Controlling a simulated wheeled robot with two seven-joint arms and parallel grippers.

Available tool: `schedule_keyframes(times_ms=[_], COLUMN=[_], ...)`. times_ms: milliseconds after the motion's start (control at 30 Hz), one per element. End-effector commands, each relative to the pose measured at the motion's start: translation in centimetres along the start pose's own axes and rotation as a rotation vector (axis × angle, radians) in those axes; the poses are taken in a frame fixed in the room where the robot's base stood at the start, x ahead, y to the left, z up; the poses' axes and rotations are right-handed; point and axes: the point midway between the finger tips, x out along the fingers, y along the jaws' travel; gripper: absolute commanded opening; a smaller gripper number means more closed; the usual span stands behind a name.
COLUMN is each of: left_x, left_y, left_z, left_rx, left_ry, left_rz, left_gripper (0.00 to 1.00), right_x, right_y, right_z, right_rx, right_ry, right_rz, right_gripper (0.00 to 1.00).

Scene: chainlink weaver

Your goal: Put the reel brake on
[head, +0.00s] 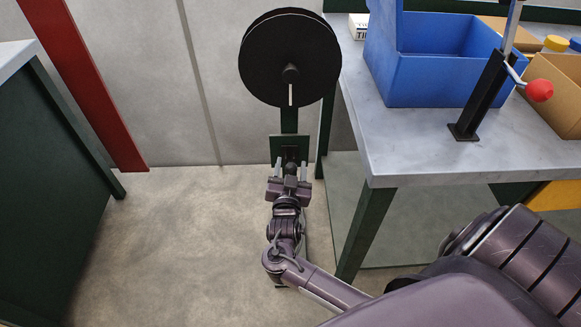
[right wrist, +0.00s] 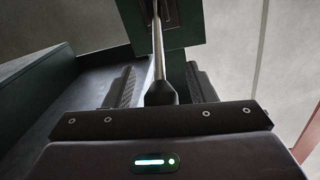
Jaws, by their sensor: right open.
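The large black reel (head: 290,57) stands upright on a dark green post, with a pale pin at its hub. Below it is a green plate (head: 277,143) on the post, also in the right wrist view (right wrist: 190,22). A thin metal lever with a dark knob (right wrist: 160,93), apparently the reel brake, runs from the plate toward my gripper. My right gripper (head: 290,172) is in front of the plate. In the right wrist view its open fingers (right wrist: 160,86) stand on either side of the knob, with gaps showing. My left gripper is not in view.
A grey-topped workbench (head: 420,145) stands close to the right of the post, carrying a blue bin (head: 440,80), a red-knobbed lever (head: 540,90) and a cardboard box (head: 560,95). A dark green cabinet (head: 50,190) is at left. The floor (head: 180,240) between is clear.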

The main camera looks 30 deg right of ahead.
Motion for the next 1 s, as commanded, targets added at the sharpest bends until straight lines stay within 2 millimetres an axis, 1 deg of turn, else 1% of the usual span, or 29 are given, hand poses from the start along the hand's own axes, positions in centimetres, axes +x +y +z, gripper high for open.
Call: schedule_keyframes(times_ms=[100,333,700,733,1000], left_x=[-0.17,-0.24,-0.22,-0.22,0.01], left_y=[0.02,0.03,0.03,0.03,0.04], left_z=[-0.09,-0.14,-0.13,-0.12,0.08], left_rx=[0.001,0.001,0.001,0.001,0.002], left_ry=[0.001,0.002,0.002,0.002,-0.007], left_rz=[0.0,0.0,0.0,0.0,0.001], left_gripper=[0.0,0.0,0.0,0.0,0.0], right_x=[0.52,0.56,0.52,0.52,0.47], right_y=[0.01,0.01,0.0,-0.01,0.01], right_z=[0.02,0.03,0.04,0.04,0.19], right_rx=[-0.001,-0.001,-0.001,-0.001,0.0], right_ry=[0.0,-0.001,-0.001,-0.001,0.003], right_rz=[-0.001,-0.001,-0.001,-0.001,-0.002], right_gripper=[0.5,0.5,0.02,0.0,0.0])
